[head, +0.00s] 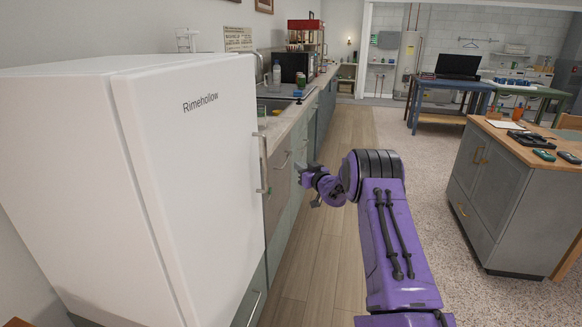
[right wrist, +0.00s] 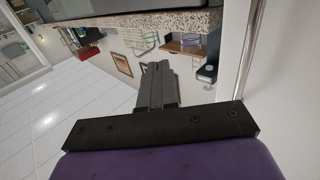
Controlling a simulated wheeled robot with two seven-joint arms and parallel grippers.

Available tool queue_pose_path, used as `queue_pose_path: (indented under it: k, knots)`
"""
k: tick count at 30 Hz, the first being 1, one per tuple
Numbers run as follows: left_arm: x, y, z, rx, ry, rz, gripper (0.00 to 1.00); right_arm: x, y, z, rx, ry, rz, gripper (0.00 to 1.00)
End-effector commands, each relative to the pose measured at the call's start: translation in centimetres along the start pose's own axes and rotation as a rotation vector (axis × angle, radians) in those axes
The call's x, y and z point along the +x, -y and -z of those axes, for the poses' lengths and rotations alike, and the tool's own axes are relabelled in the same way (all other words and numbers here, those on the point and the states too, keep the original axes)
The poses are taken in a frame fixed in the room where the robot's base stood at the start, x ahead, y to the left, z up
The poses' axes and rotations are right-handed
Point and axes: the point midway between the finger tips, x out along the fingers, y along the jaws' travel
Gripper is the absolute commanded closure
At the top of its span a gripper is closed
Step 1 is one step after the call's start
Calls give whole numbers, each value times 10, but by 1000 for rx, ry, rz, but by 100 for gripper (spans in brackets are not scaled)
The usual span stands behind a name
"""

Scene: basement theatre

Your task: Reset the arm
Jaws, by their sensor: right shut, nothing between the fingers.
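My right arm is purple and reaches forward in the middle of the head view. Its gripper (head: 308,180) points left, beside the handle of the white fridge (head: 195,150) and in front of the grey-green cabinets. In the right wrist view the fingers of the gripper (right wrist: 158,72) are together with nothing between them. A pale vertical bar (right wrist: 247,50) runs close by on the right of that view; it looks like the fridge handle. I cannot tell whether the gripper touches anything. My left gripper is not in view.
The fridge stands shut at the left, its handle (head: 262,163) on the right edge. A counter (head: 290,115) with a sink runs back behind it. A grey island (head: 500,190) stands at the right. The floor between is clear. A blue table (head: 450,87) is farther back.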

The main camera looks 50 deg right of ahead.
Motion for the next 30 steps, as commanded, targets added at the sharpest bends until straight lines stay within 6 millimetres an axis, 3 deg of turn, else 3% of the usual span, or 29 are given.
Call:
queue_pose_path:
  k: [14,16,20,23,26,29,30]
  knots:
    - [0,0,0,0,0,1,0,-8,-11,2,-5,-15,-20,100]
    - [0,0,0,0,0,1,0,-19,-7,-20,79,-6,-76,100]
    - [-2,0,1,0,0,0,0,-41,64,-80,267,88,-144,100]
    - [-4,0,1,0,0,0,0,-76,124,-137,345,223,-188,100]
    - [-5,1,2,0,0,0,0,-127,176,-192,376,381,-230,100]
    - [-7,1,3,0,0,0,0,-194,218,-240,368,551,-270,100]
    - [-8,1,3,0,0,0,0,-224,232,-257,353,622,-286,100]
